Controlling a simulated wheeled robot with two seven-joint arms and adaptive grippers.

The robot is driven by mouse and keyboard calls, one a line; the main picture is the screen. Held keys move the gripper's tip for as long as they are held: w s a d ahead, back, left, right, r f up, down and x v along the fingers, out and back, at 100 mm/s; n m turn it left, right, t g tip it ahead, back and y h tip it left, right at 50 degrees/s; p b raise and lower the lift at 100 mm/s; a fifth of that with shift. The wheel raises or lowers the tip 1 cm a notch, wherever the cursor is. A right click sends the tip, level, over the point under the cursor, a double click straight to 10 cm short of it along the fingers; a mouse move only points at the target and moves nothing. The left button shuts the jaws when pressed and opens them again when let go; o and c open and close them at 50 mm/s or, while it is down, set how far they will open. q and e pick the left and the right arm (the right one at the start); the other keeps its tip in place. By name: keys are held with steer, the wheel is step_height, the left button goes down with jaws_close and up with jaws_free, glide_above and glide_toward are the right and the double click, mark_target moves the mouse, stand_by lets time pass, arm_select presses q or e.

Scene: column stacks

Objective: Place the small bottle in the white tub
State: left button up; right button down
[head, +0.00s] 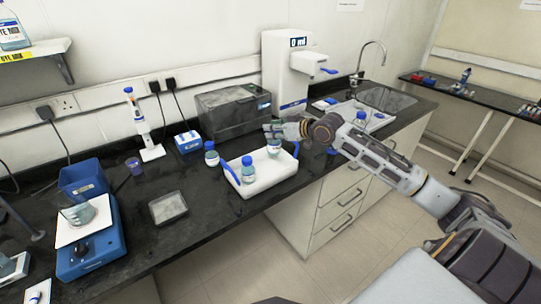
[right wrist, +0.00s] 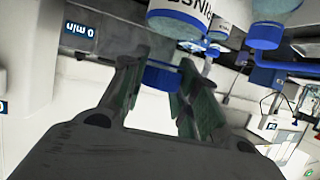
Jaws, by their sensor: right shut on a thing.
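The white tub (head: 262,187) with blue handles stands on the black bench, near its front edge. Another blue-capped bottle (head: 248,174) stands in the tub's left part. My left gripper is not in view.
A blue-capped bottle (head: 211,156) stands just behind the tub's left side. A dark grey machine (head: 234,111) and a white dispenser (head: 287,75) stand behind. A blue scale (head: 88,245) and a grey dish (head: 168,208) are to the left. Another bottle (head: 361,118) is near the sink.

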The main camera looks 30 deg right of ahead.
mark_target(279, 147)
steer(key=shift+f, duration=1.8)
step_height(279, 147, down, 4)
steer(key=shift+f, duration=0.2)
steer(key=c, duration=1.5)
jaws_free()
steer(key=shift+f, duration=0.1)
steer(key=o, duration=0.4)
steer(key=shift+s, duration=0.1)
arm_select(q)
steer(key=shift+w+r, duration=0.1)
arm_select(e)
steer(key=shift+s+d+r, duration=0.1)
steer(key=shift+r, duration=0.1)
